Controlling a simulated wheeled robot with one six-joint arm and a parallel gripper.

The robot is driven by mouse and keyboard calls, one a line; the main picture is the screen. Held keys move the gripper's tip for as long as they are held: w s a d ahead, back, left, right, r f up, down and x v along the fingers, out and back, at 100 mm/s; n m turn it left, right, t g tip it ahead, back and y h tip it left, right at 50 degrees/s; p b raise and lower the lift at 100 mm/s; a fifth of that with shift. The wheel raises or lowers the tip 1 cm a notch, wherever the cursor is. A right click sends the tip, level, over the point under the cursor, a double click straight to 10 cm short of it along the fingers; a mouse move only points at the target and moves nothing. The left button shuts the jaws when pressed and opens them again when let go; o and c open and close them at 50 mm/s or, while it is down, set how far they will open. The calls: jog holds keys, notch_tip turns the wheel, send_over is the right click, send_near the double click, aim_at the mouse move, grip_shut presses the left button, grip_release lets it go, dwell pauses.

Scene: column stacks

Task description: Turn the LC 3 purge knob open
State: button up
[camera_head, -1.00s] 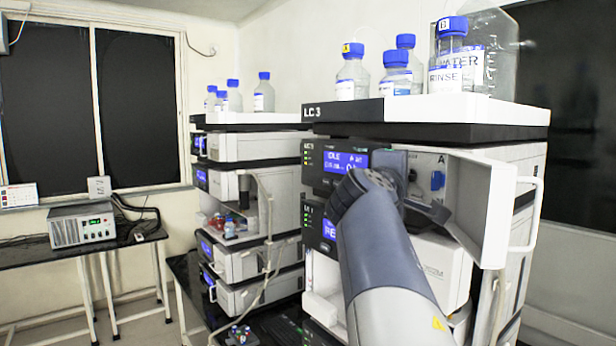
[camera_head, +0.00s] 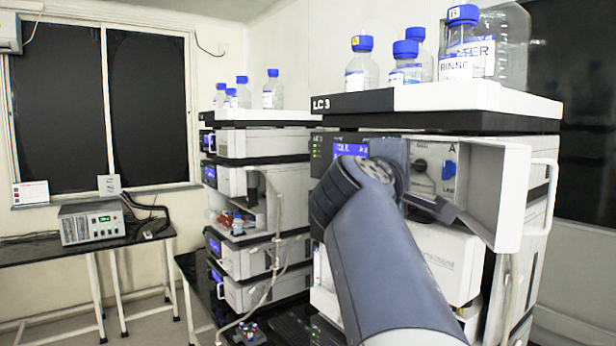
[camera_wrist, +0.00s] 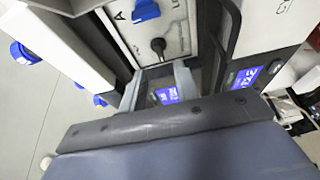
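LC 3 is the near column stack, with its name on the top tray (camera_head: 352,103). Its upper module's door is open, and a pale panel shows a round black knob (camera_head: 419,166) and a blue knob (camera_head: 448,170) beside the letter A. In the wrist view the black knob (camera_wrist: 158,45) lies just beyond my fingertips and the blue knob (camera_wrist: 146,10) is farther up. I cannot read which one is marked purge. My gripper (camera_wrist: 158,72) is open, its two grey fingers apart and apparently empty. In the head view my arm covers part of the panel's left side.
The open white door (camera_head: 500,195) with its handle (camera_head: 545,190) stands close right of my gripper. Blue-capped bottles (camera_head: 362,68) crowd LC 3's top. Another stack (camera_head: 262,145) stands left, and a bench with a grey box (camera_head: 92,222) is far left.

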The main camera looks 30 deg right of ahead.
aim_at(414, 167)
jog(key=shift+b+v, duration=0.6)
jog(key=shift+v, duration=1.75)
jog(key=shift+d, duration=0.15)
jog(key=p+x, duration=0.4)
jog(key=x, duration=0.5)
jog(key=shift+w+d+r, duration=0.1)
jog(key=shift+w+d, duration=0.15)
jog(key=shift+d, duration=0.1)
jog(key=shift+w+d, duration=0.2)
jog(key=shift+d, duration=0.2)
jog(key=shift+a, duration=0.1)
